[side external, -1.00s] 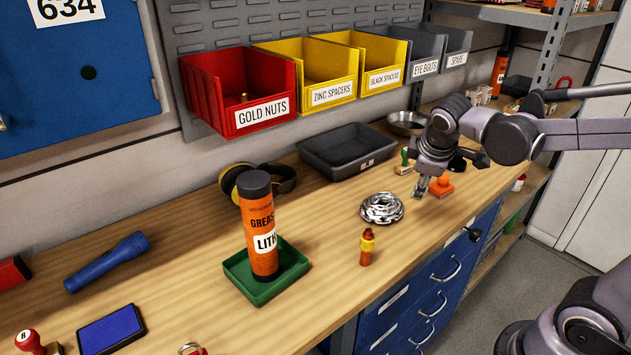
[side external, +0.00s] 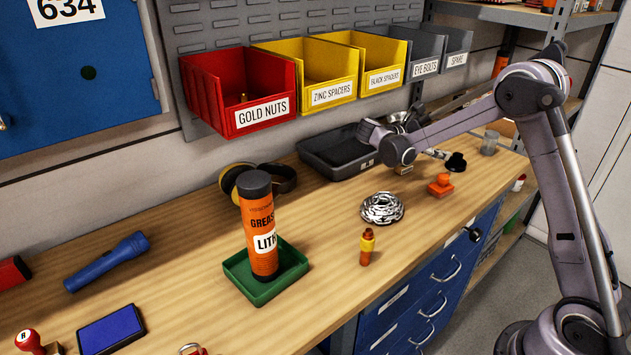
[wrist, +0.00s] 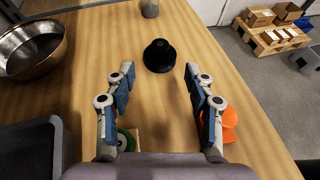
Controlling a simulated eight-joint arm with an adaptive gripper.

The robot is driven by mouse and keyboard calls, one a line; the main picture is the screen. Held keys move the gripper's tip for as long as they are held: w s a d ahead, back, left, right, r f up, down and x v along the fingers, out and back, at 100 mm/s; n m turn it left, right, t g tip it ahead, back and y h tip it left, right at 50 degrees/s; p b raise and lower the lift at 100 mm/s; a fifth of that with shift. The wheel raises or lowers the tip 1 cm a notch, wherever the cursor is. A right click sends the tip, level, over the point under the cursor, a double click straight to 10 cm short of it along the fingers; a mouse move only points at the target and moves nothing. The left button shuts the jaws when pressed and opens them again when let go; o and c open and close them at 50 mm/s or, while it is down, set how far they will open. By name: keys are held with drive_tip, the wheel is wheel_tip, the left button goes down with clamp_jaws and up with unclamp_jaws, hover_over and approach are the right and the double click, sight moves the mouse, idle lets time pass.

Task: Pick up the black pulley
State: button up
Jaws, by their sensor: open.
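The black pulley (wrist: 159,56), a dark stepped round piece, sits on the wooden bench (wrist: 95,85). In the wrist view it is ahead of my open, empty gripper (wrist: 159,73), roughly centred between the two fingertips and slightly beyond them. The black pulley also shows in the side external view (side external: 456,162), near the right end of the bench. My gripper (side external: 438,154) is just left of it there, partly hidden behind my arm. I see no contact between them.
A metal bowl (wrist: 35,48), black tray (wrist: 28,150) and small cup (side external: 490,143) are nearby. Bare wood surrounds the pulley.

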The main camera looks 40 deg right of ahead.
sight(456, 155)
drive_tip(key=x, duration=1.1)
drive_tip(key=shift+r, duration=0.1)
clamp_jaws()
